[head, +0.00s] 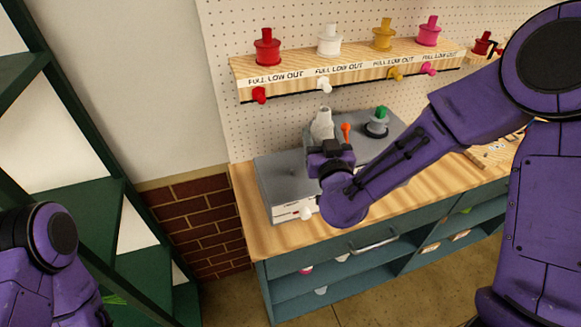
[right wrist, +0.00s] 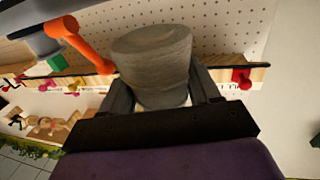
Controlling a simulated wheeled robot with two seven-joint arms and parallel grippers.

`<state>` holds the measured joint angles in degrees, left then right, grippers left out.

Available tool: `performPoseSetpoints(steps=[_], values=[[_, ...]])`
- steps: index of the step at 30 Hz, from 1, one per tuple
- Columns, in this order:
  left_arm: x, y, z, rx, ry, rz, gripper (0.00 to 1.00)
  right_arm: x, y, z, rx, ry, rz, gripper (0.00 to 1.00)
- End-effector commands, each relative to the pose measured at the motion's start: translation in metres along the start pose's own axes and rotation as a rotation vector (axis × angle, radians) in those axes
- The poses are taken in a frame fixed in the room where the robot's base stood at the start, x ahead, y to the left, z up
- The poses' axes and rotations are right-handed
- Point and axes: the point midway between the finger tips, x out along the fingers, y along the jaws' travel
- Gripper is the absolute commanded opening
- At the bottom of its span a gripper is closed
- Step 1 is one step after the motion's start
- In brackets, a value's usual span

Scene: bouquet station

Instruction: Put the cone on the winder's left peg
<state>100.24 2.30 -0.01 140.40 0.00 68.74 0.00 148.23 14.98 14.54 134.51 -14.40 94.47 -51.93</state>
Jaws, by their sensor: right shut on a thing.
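The whitish-grey cone (head: 322,124) is in my right gripper (head: 327,145), above the back of the winder. In the right wrist view the cone (right wrist: 152,65) sits between the two fingers, its broad part toward the top of the picture. The winder (head: 272,183) is a grey box on the bench. A small pale spot shows on its left top; I cannot tell whether this is the left peg. My left gripper is out of the picture; only part of that arm shows.
An orange lever (head: 346,129) rises beside the held cone, and also shows in the right wrist view (right wrist: 85,42). A wooden shelf (head: 350,68) with red, white, yellow and pink spools crosses the pegboard behind. The bench's left front corner (head: 255,240) is clear.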

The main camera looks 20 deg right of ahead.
Motion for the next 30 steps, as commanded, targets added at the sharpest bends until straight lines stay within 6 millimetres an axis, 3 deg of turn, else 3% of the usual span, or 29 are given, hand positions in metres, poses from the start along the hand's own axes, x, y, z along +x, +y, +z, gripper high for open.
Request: performPoseSetpoints(steps=[6, 9, 14, 19, 30], values=[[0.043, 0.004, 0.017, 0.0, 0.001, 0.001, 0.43, 0.021, -0.04, 0.049, 0.001, 0.0, -0.001, 0.27], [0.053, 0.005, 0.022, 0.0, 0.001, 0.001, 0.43, 0.026, -0.052, 0.06, 0.001, 0.0, -0.002, 0.27], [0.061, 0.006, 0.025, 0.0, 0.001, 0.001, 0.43, 0.031, -0.063, 0.069, 0.0, 0.001, -0.004, 0.27], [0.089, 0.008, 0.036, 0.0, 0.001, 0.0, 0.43, 0.033, -0.067, 0.102, 0.0, -0.001, -0.004, 0.27], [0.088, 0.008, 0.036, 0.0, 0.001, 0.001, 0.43, 0.033, -0.067, 0.103, -0.001, 0.0, -0.005, 0.27]])
